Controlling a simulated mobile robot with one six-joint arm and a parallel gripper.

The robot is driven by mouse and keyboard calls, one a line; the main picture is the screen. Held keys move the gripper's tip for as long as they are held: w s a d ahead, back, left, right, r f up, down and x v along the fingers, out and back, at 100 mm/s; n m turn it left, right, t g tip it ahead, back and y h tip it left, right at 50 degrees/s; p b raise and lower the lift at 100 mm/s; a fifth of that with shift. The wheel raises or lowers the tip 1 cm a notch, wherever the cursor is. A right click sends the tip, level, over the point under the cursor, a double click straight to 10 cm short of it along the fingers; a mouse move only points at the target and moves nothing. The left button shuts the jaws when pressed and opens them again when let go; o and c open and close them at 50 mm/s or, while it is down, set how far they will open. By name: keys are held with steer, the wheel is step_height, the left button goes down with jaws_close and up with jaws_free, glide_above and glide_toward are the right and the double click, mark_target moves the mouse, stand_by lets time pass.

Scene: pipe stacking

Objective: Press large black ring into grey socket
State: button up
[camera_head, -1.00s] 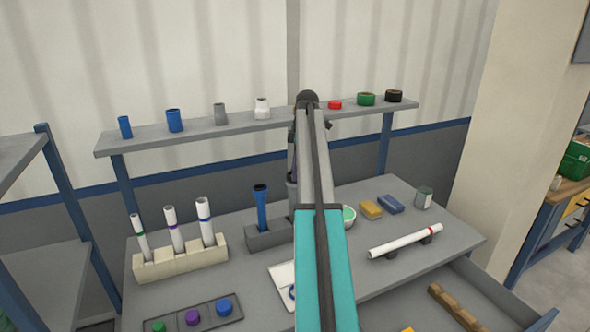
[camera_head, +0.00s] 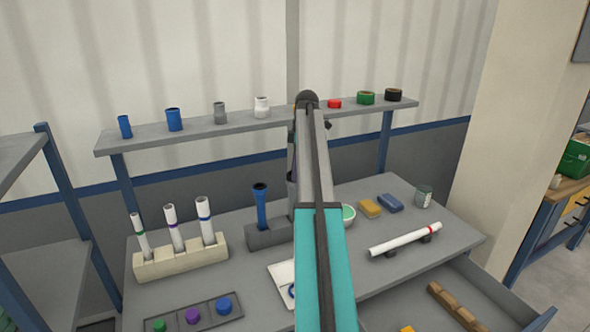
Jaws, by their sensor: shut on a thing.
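A black ring (camera_head: 394,95) sits at the right end of the wall shelf. I cannot tell whether it is the task's ring. A grey socket-like piece (camera_head: 291,187) stands in the grey block (camera_head: 268,235) on the bench, partly covered by my arm. A blue flared pipe (camera_head: 261,207) stands upright in the same block, to its left. My arm reaches away from the camera over the bench, and its far end bends down behind the forearm. My gripper and anything in it are hidden there.
The shelf (camera_head: 215,130) also holds blue, grey, white, red and green fittings. An open drawer is in front.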

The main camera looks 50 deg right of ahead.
stand_by(0.8)
steer(key=o, duration=1.5)
step_height(320, 180, up, 7)
steer(key=p, duration=0.4)
stand_by(0.5)
steer(key=shift+c, duration=0.2)
